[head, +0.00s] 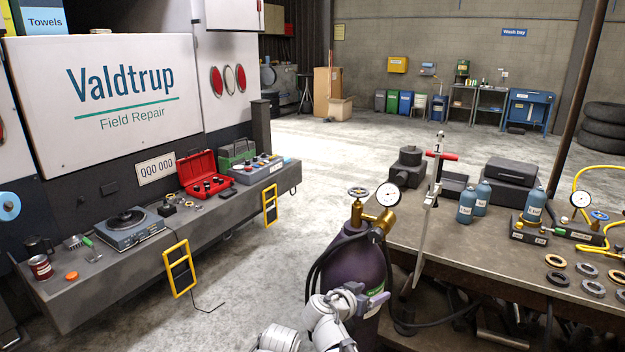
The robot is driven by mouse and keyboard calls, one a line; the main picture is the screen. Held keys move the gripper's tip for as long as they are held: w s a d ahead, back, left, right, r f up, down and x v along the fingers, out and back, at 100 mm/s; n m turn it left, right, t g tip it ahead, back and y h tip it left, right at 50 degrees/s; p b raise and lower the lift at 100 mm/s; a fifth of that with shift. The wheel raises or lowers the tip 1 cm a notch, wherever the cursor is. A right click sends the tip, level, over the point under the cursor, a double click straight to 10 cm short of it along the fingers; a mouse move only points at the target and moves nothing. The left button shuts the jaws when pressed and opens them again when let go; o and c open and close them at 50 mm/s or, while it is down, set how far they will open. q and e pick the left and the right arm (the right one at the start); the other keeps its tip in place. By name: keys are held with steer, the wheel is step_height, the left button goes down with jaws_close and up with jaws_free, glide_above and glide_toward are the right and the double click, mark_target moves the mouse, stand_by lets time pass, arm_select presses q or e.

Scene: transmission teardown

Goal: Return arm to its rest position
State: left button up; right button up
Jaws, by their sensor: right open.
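My right arm (328,318), white and jointed, comes up from the bottom edge, folded low in front of the purple gas cylinder. My right gripper (376,300) is at its end, open, with nothing seen between its fingers. It overlaps the cylinder's lower body in the picture; I cannot tell whether they touch. My left gripper is not in view.
The purple cylinder (352,265) has a brass valve and gauge, with a black hose. At right is a workbench (465,238) with blue bottles, rings and gauges. At left is a truck's shelf (125,262) with tools. Open concrete floor (245,240) lies between.

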steer(key=s+a+f+n+g+y, duration=0.4)
steer(key=s+a+f+n, duration=0.1)
steer(key=s, duration=0.6)
steer(key=s+a+f+n+g+y, duration=0.4)
steer(key=s+a+f+n+g, duration=0.1)
steer(key=s, duration=0.5)
step_height(320, 180, down, 3)
steer(key=shift+s+a+f+n+g, duration=0.1)
steer(key=shift+s+a+n+g, duration=0.35)
steer(key=shift+a, duration=0.7)
